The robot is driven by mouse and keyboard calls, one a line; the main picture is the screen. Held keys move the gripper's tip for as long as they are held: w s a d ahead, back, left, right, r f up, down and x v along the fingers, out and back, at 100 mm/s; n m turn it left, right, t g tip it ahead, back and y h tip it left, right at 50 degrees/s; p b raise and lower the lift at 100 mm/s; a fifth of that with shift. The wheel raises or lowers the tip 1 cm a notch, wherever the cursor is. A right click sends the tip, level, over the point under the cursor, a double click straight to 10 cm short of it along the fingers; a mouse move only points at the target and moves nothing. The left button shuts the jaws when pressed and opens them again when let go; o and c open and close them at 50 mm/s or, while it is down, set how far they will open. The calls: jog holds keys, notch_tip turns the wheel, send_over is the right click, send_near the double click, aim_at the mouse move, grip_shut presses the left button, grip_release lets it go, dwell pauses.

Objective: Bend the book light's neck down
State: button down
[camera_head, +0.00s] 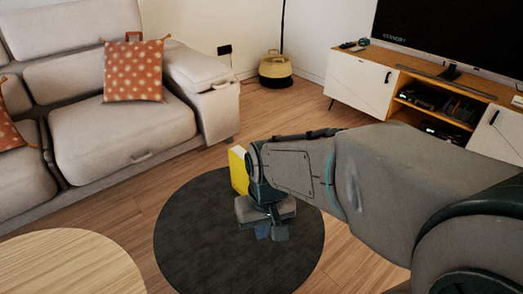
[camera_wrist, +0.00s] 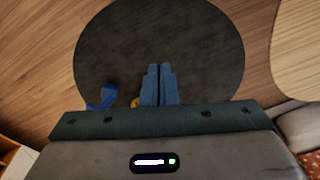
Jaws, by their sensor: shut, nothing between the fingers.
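A yellow book-like block (camera_head: 238,170) with a pale edge stands upright just left of my wrist, partly hidden behind my arm. In the wrist view only a small yellow bit (camera_wrist: 134,102) shows, at the edge of my gripper's body. A curved blue piece (camera_wrist: 102,97) sits beside it, left of the fingers; it may be the book light, but its clip and most of its neck are hidden. My gripper (camera_wrist: 159,68) is shut and empty, its fingers apart from the blue piece. In the head view my gripper (camera_head: 271,232) hangs over the dark round surface (camera_head: 190,240).
A pale round wooden table (camera_head: 70,265) stands at the lower left. A beige sofa (camera_head: 125,120) with orange cushions (camera_head: 134,70) is behind it. A TV cabinet (camera_head: 360,85) stands at the back right, and a basket (camera_head: 275,70) stands by the wall. The dark surface's front is clear.

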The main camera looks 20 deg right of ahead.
jog(key=w+d+f+m+h+p, duration=0.2)
jog(key=w+d+f, duration=0.15)
jog(key=w, duration=0.35)
jog(key=w+d+f+m+t+h+p, duration=0.1)
jog(key=w+d+f+m+h+p, duration=0.2)
jog(key=w, duration=0.4)
jog(key=w+d+f+m+h+p, duration=0.1)
jog(key=w+d+f+h+p, duration=0.1)
jog(key=w+d, duration=0.45)
jog(key=b+x, duration=0.1)
jog(key=x, duration=0.2)
jog(key=a+b+x, duration=0.1)
jog(key=x, duration=0.1)
jog(key=w+b+x, duration=0.1)
jog(key=x, duration=0.2)
jog(key=shift+w+f, duration=0.1)
jog(key=shift+f, duration=0.5)
jog(key=shift+a, duration=0.1)
jog(key=shift+y+b, duration=0.4)
